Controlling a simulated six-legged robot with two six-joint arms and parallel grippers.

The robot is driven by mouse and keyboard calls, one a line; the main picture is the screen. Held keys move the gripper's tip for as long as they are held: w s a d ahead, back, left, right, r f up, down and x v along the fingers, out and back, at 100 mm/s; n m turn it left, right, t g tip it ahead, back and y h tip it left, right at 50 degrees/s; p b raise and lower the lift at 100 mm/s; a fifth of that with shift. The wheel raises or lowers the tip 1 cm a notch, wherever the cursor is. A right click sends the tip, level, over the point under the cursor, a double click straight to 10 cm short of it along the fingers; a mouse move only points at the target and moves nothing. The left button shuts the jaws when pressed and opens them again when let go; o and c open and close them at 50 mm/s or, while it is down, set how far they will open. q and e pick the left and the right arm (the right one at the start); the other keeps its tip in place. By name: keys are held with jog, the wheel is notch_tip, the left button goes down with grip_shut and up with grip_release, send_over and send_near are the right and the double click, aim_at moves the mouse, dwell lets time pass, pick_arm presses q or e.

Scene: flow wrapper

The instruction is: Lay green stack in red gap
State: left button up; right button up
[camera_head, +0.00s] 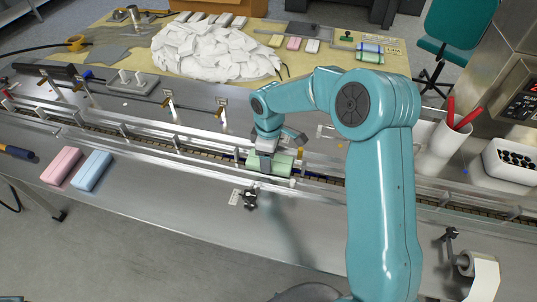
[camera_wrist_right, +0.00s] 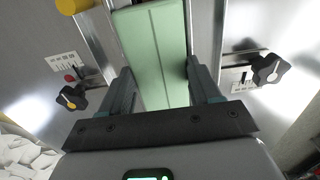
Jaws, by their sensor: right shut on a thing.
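The green stack (camera_head: 284,163) is a pale green block at the conveyor channel, between its metal guide rails. My right gripper (camera_head: 268,160) reaches down over it and is shut on it. In the right wrist view the green stack (camera_wrist_right: 155,45) runs lengthwise between the two fingers of the gripper (camera_wrist_right: 161,72). I cannot tell whether its underside touches the conveyor (camera_head: 205,153). The red gap cannot be made out; the arm and stack cover part of the channel. My left gripper is not in view.
A pink stack (camera_head: 61,166) and a blue stack (camera_head: 92,170) lie on the steel ledge at the left. A black clamp knob (camera_head: 250,199) sits just in front of the channel. A white cup with red pens (camera_head: 451,143) stands right. A white heap (camera_head: 212,52) lies behind.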

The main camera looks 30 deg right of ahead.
jog(key=shift+f, duration=0.2)
dwell(0.6)
jog(key=o, duration=1.1)
notch_tip(320, 180, up, 16)
jog(key=shift+r+b, duration=0.2)
jog(key=shift+b, duration=0.1)
